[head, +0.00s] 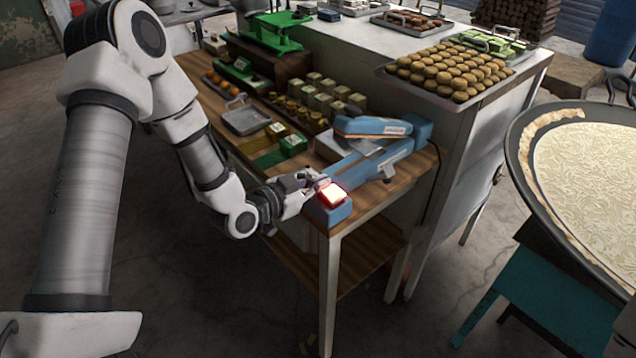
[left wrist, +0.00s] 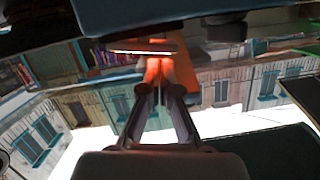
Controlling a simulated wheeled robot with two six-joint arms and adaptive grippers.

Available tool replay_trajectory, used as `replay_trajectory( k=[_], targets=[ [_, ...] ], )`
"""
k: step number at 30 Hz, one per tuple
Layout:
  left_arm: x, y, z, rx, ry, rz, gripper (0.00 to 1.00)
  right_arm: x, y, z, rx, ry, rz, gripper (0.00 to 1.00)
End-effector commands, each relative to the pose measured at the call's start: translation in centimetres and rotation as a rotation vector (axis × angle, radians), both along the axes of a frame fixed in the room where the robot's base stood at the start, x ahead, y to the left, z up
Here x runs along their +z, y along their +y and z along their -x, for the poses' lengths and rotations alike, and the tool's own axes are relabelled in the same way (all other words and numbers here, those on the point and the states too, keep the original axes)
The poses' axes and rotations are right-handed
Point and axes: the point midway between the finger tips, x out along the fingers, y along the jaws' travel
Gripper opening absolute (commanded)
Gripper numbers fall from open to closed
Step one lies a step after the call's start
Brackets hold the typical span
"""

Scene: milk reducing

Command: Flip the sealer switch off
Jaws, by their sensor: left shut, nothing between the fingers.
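The sealer (head: 375,150) is a blue device with a raised arm, standing on the wooden table near its front right corner. Its switch (head: 333,194) glows bright red-white on the blue front block. My left gripper (head: 318,183) is shut and empty, with its fingertips right beside the switch on its left. I cannot tell whether they touch it. In the left wrist view, the closed fingers (left wrist: 160,90) point at a glowing orange-red patch, the lit switch (left wrist: 145,48). My right gripper is not in view.
The wooden table (head: 375,199) also bears a tray with a handle (head: 246,120), small boxes, jars and a green scale (head: 272,33). A white counter with a tray of round brown pieces (head: 455,72) stands behind. A large round pan (head: 590,190) is at right.

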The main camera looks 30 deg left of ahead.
Motion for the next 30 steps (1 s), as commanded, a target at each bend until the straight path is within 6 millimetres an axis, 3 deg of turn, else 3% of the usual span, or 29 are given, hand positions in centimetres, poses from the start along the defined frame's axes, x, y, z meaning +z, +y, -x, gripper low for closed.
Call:
replay_trajectory(
  k=[11,16,23,26,30],
  targets=[
    [-0.7,0.2,0.0,0.001,-0.001,0.0,0.0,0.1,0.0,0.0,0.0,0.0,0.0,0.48],
    [-1.8,0.6,-0.2,0.003,0.032,0.087,0.0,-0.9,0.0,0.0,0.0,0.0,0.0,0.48],
    [-1.5,0.5,-0.1,-0.001,0.043,0.098,0.0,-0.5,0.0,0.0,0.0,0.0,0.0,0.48],
    [-0.9,0.5,-0.3,-0.001,0.042,0.097,0.0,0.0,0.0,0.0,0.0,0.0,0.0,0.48],
    [1.6,0.4,-1.2,0.0,0.036,0.098,0.0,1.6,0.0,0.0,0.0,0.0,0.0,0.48]
  ],
)
